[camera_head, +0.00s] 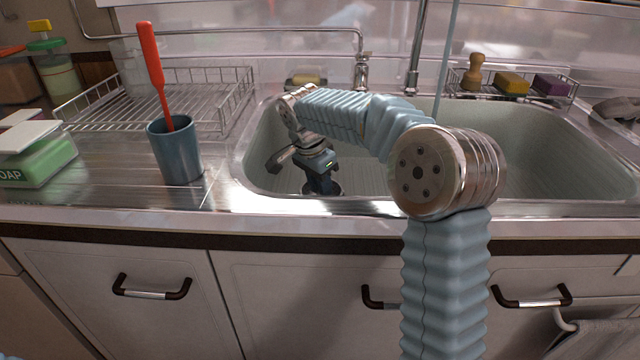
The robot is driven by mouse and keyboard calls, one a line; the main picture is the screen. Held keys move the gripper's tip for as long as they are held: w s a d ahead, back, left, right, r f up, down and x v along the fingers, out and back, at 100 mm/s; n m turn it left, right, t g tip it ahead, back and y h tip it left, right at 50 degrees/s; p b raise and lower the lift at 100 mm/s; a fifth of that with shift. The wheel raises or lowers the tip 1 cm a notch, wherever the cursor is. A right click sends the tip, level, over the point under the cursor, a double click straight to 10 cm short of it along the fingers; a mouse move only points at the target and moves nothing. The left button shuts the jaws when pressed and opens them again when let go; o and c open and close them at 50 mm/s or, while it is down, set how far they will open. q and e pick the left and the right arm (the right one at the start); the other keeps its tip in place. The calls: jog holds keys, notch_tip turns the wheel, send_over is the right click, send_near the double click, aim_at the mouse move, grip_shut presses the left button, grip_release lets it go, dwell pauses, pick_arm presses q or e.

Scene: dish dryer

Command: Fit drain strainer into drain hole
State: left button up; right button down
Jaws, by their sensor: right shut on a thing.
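My right gripper (322,186) reaches down into the left part of the sink (560,150), its fingers pointing at the sink floor. It is shut on a small dark thing at its fingertips, which I take to be the drain strainer; the gripper body mostly hides it. The drain hole is not clearly seen; a dark round edge shows low by the fingertips, and I cannot tell whether it is the hole or the strainer. My left gripper is not in view.
A blue cup (176,152) with a red-handled tool (151,60) stands left of the sink. A wire dish rack (215,88), a green soap box (40,155) and a faucet (362,72) are nearby. A wire shelf (455,88) holds sponges. The right sink floor is clear.

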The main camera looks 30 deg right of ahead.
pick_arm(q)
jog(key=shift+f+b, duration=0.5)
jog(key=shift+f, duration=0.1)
pick_arm(e)
jog(key=shift+x, duration=0.85)
jog(key=c, duration=0.9)
grip_release()
jog(key=shift+s+a, duration=0.1)
jog(key=shift+a, duration=0.1)
jog(key=shift+v, duration=0.9)
pick_arm(q)
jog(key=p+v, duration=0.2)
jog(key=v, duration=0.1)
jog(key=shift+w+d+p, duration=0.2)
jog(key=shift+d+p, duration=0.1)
jog(key=shift+p, duration=0.1)
pick_arm(e)
jog(key=v, duration=1.2)
